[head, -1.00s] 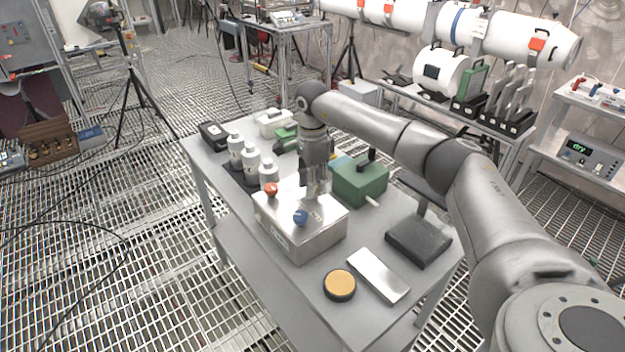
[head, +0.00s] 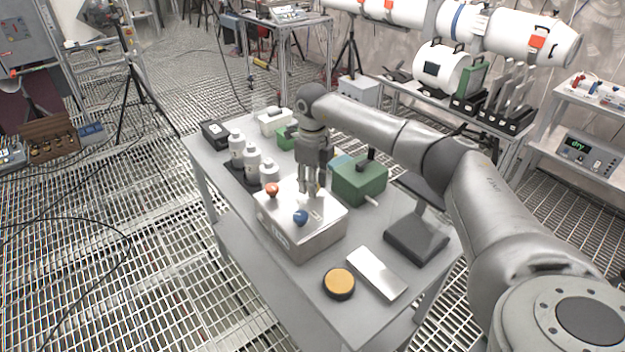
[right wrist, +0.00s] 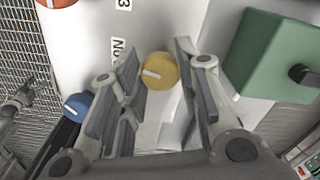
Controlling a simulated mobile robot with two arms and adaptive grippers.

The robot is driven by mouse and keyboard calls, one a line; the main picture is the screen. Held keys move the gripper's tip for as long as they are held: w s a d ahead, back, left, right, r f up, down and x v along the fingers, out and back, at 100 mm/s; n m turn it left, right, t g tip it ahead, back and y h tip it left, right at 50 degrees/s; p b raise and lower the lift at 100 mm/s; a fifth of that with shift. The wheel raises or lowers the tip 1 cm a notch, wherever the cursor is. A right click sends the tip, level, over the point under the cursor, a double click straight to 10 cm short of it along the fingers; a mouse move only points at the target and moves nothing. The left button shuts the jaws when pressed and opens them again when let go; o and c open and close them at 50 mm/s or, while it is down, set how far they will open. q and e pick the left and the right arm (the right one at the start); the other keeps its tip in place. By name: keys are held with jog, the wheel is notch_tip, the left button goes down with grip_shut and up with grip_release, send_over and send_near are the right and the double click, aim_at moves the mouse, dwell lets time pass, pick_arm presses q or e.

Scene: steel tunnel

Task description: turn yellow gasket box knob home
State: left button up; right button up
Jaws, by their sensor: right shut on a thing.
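The gasket box (head: 286,240) is a silver metal box on the grey table, with coloured knobs on its top. An orange-red knob (head: 271,189) and a blue knob (head: 301,216) show in the head view. The yellow knob (right wrist: 160,71) shows in the right wrist view, round with a white pointer line; in the head view my gripper largely hides it. My right gripper (head: 311,193) points down over the box's far right part. In the right wrist view its fingers (right wrist: 159,62) stand on both sides of the yellow knob, shut on it.
A green box (head: 360,184) stands just right of the gasket box. White bottles (head: 252,160) stand at its left back. A round tan-topped disc (head: 339,283), a silver plate (head: 376,273) and a dark stand (head: 417,238) lie toward the front and right.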

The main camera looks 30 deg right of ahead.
jog(key=m+p, duration=0.1)
jog(key=m, duration=0.5)
jog(key=shift+d+r+m, duration=0.1)
jog(key=shift+m, duration=0.2)
dwell(0.5)
jog(key=o, duration=1)
notch_tip(320, 180, up, 12)
jog(key=shift+f, duration=0.1)
